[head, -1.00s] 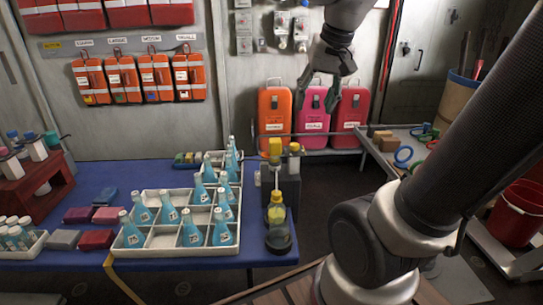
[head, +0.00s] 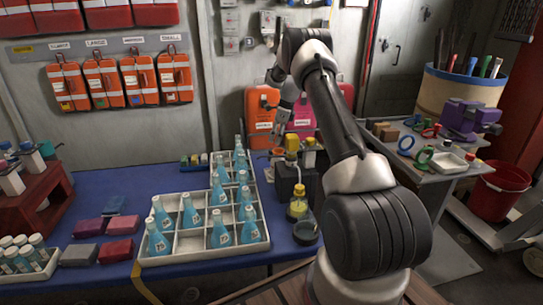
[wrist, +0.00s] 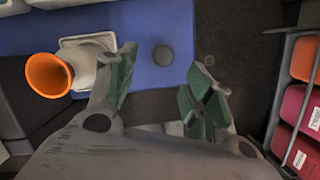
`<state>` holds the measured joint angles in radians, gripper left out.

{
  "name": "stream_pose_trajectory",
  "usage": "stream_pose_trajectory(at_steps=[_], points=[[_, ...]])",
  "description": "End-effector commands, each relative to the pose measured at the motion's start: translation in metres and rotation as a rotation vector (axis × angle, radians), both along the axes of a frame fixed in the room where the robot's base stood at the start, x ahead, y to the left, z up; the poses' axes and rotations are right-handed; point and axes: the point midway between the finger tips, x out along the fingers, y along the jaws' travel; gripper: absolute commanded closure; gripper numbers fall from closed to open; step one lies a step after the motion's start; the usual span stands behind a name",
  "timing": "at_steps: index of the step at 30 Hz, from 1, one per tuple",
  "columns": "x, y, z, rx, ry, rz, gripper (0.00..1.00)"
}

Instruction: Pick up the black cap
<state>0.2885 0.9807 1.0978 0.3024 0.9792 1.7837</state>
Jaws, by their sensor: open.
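The black cap (wrist: 163,55) shows in the wrist view as a small dark round disc lying on the blue table, near the table's edge. I cannot make it out clearly in the head view. My gripper (wrist: 165,82) is open and empty above the table, its two green-padded fingers spread apart. The cap appears beyond the fingertips, roughly between them in the picture, with no contact visible. In the head view my gripper (head: 277,132) hangs above the table's back right corner, partly covered by my arm.
A black box (head: 292,182), a yellow-capped bottle (head: 298,203) and a dark round dish (head: 306,232) stand at the table's right end. White trays (head: 205,255) hold several blue flasks.

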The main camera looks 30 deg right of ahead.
Motion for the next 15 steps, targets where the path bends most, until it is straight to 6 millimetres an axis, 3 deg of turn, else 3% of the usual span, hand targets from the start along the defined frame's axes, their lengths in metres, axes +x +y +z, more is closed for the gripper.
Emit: stream_pose_trajectory(at_steps=[15], points=[[0.016,0.008,-0.064,0.004,0.006,-0.011,0.48]])
